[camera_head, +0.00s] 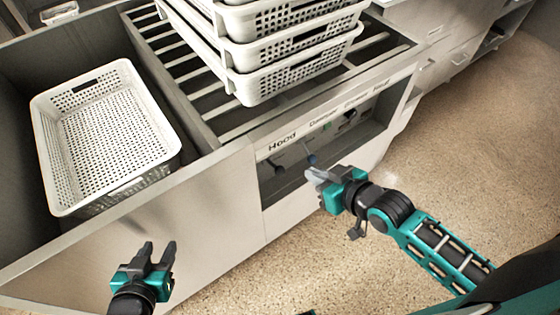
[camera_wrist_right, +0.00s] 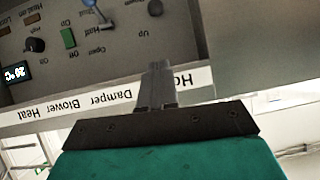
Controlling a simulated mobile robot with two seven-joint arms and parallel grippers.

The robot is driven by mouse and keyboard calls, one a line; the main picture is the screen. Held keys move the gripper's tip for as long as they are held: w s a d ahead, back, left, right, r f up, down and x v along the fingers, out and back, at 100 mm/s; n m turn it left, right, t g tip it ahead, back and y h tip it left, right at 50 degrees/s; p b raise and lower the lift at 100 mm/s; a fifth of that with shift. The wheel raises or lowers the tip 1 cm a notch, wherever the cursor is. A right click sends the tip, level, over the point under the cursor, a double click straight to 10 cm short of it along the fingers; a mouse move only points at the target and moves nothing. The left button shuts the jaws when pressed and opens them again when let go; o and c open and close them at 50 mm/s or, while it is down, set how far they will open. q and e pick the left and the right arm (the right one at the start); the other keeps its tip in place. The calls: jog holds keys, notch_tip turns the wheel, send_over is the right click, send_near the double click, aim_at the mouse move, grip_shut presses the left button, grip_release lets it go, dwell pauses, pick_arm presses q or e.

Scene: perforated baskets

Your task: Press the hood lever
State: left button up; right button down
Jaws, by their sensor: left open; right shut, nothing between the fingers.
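The hood lever has a black knob (camera_head: 279,168) in the recessed control panel under the "Hood" label. In the right wrist view, which is upside down, its knob (camera_wrist_right: 155,8) shows beside the words "Up" and "Down". My right gripper (camera_head: 314,175) is shut and empty, in front of the panel, to the right of the hood lever and near the blue damper lever (camera_head: 312,159). In the right wrist view my fingers (camera_wrist_right: 157,70) overlap the "Hood" label and are apart from the knob. My left gripper (camera_head: 157,250) is open and empty, in front of the cabinet.
The damper lever (camera_wrist_right: 88,4), a green button (camera_wrist_right: 68,38) and a black dial (camera_wrist_right: 35,45) share the panel. Stacked white baskets (camera_head: 295,75) stand on the slatted rack (camera_head: 190,72) above. Another basket (camera_head: 55,165) sits at the left. Open floor (camera_head: 455,140) lies at the right.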

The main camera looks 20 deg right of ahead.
jog(key=b, duration=0.2)
send_over(281, 168)
jog(key=s+d, duration=0.2)
jog(key=s, duration=0.2)
notch_tip(281, 168, down, 5)
pick_arm(q)
jog(key=f, duration=0.1)
jog(key=f+b, duration=0.1)
jog(key=f, duration=0.1)
jog(key=shift+s+d+f, duration=0.1)
jog(key=shift+d, duration=0.2)
pick_arm(e)
jog(key=f, duration=0.1)
jog(key=w+f, duration=0.1)
jog(key=a+f, duration=0.1)
jog(key=f, duration=0.1)
jog(key=shift+w, duration=0.2)
pick_arm(q)
jog(key=shift+d+b, duration=0.1)
jog(key=shift+b, duration=0.2)
pick_arm(e)
jog(key=shift+s+f+b, duration=0.1)
jog(key=shift+f+b, duration=0.15)
jog(key=shift+b, duration=0.15)
jog(key=shift+t, duration=0.3)
pick_arm(q)
jog(key=shift+d+f+b, duration=0.25)
jog(key=shift+f+b, duration=0.25)
pick_arm(e)
jog(key=shift+s+f, duration=0.1)
